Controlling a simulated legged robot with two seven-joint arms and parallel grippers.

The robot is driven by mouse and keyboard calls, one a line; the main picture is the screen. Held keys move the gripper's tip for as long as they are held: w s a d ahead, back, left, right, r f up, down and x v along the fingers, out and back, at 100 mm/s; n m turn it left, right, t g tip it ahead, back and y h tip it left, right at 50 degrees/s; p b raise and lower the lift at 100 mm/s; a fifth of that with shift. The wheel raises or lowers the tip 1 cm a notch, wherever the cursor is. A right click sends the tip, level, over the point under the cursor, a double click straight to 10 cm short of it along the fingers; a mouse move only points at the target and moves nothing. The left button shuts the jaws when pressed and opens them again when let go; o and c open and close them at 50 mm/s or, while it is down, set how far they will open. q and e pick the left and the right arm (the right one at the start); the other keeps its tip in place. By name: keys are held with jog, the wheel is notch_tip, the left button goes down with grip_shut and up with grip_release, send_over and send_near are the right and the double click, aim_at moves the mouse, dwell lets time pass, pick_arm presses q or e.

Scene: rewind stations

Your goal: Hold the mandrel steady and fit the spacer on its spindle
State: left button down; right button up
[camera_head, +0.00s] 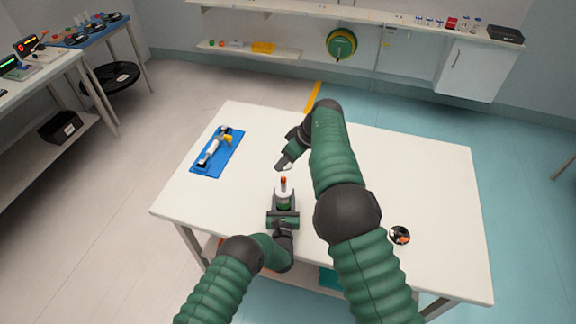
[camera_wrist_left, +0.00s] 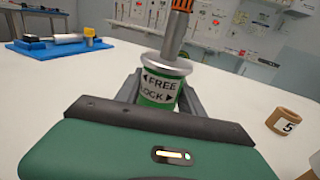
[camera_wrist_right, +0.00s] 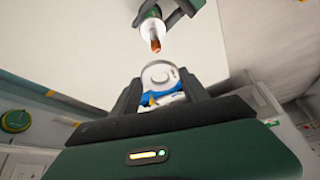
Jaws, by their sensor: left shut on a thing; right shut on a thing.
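The mandrel (camera_head: 283,196) is upright over the table, with a bare metal spindle and orange tip. In the left wrist view its green body (camera_wrist_left: 157,93) reads FREE and LOCK, under a silver flange. My left gripper (camera_head: 283,207) is shut around this body. My right gripper (camera_head: 286,163) is shut on the spacer (camera_wrist_right: 160,74), a pale ring with a central hole; blue and orange patches show below it. In the head view the spacer is a small pale bit at the fingertips. It is apart from the spindle tip (camera_wrist_right: 155,45), behind it in the head view.
A blue tray (camera_head: 207,170) with a white and yellow tool lies at the table's left. A brown ring marked 5 (camera_wrist_left: 289,122) stands right of the mandrel. My right arm hides the table's middle.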

aim_at(283, 178)
jog(key=shift+a+f+m+h, duration=0.15)
jog(key=shift+a+m+h, duration=0.15)
jog(key=shift+h, duration=0.3)
jog(key=shift+d, duration=0.1)
jog(key=shift+f, duration=2.9)
jog(key=shift+f, duration=0.7)
